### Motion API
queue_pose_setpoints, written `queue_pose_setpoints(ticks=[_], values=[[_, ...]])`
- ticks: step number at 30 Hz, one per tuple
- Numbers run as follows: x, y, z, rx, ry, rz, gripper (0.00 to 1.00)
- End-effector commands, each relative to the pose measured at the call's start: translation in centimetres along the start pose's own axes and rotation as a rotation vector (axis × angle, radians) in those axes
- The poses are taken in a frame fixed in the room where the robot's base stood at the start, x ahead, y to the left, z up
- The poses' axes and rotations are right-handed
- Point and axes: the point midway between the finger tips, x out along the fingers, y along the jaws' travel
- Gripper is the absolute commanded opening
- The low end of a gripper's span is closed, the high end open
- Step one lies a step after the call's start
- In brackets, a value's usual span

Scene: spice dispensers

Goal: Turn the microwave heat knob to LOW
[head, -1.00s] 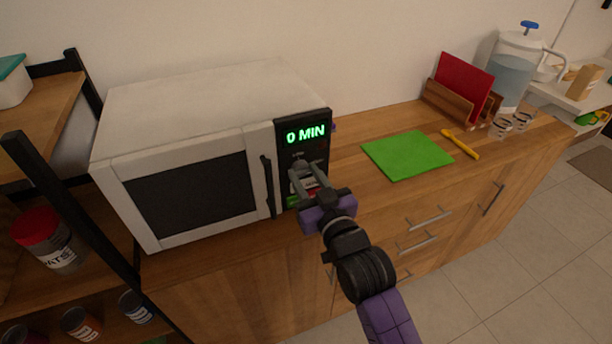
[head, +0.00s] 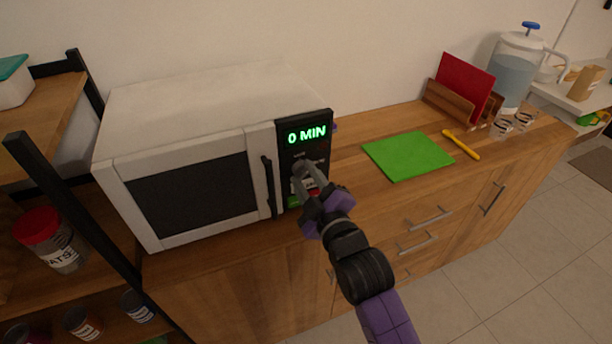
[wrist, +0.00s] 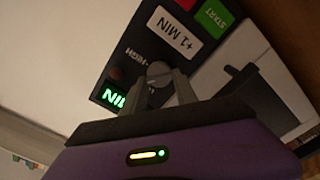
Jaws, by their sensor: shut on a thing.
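The white microwave (head: 190,105) stands on the wooden counter with its door shut. Its black control panel shows a green "0 MIN" display (head: 306,134). The round grey heat knob (wrist: 158,72) is between the fingers of my gripper (wrist: 157,90) in the wrist view. My gripper (head: 308,170) is shut on the knob, reaching the panel from the front right. A "HIGH" label is readable near the knob in the wrist view; the fingers hide other markings. A white "+1 MIN" button (wrist: 174,33) and a green START button (wrist: 214,17) lie beside it.
The black door handle (head: 268,187) is just left of my gripper. A green board (head: 407,156) and a yellow-handled utensil (head: 461,144) lie on the counter to the right. A shelf with jars stands at the left.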

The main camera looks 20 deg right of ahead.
Motion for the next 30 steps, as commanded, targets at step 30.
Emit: queue_pose_setpoints(ticks=[30], values=[[-0.01,-0.34,0.02,-0.696,0.001,-0.001,0.0]])
